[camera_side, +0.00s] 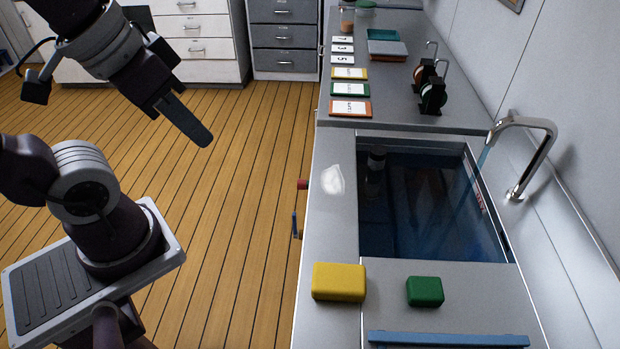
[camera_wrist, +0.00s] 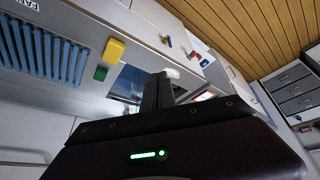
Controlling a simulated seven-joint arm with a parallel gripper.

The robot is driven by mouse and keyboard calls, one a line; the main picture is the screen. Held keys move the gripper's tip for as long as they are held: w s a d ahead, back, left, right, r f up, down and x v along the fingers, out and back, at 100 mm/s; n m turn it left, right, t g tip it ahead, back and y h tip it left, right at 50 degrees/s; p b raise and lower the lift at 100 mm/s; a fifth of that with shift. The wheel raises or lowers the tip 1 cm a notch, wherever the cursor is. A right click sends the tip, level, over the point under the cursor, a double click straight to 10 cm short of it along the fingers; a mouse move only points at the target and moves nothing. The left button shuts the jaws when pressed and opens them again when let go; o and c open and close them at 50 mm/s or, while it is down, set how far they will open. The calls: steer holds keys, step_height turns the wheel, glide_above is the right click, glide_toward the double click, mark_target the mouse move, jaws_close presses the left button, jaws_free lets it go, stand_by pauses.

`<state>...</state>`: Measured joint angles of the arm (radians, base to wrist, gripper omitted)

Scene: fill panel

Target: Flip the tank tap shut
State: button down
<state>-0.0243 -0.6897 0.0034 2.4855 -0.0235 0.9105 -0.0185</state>
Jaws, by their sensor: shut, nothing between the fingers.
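The tank (camera_side: 430,205) is a sunken basin of dark blue water in the grey counter. On the counter's front face are a small blue lever (camera_side: 295,225), hanging roughly upright, and a red knob (camera_side: 302,184); I cannot tell for certain which is the tank tap. A chrome spout (camera_side: 535,140) at the right lets a bluish stream fall into the tank. My gripper (camera_side: 204,137) is shut and empty, in the air over the floor, left of the counter and apart from the lever. Its shut fingers also show in the wrist view (camera_wrist: 157,92).
A white crumpled piece (camera_side: 333,180) lies on the counter's front edge. A yellow block (camera_side: 339,281) and a green block (camera_side: 425,291) lie at the near end. Label cards (camera_side: 350,108), trays and two black stands (camera_side: 433,95) are farther back. Floor space before the counter is clear.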

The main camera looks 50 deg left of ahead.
steer(key=n+g, duration=0.3)
glide_above(295, 226)
steer(key=s, duration=0.4)
step_height(295, 226, down, 3)
steer(key=w+a+f+n+g+h, duration=0.1)
steer(key=w+a+f+n+g, duration=0.15)
steer(key=w+f, duration=0.6)
steer(key=w+a+f+n+g+h, duration=0.1)
steer(key=a+f, duration=0.1)
steer(key=f, duration=0.5)
steer(key=w+a+f+n+g, duration=0.1)
steer(key=w+a+f+n, duration=0.15)
steer(key=f, duration=0.45)
steer(key=s+d+f, duration=0.4)
steer(key=s+f, duration=0.1)
steer(key=f, duration=0.5)
steer(key=shift+s+m, duration=0.3)
steer(key=shift+d+t, duration=0.15)
steer(key=shift+t, duration=0.2)
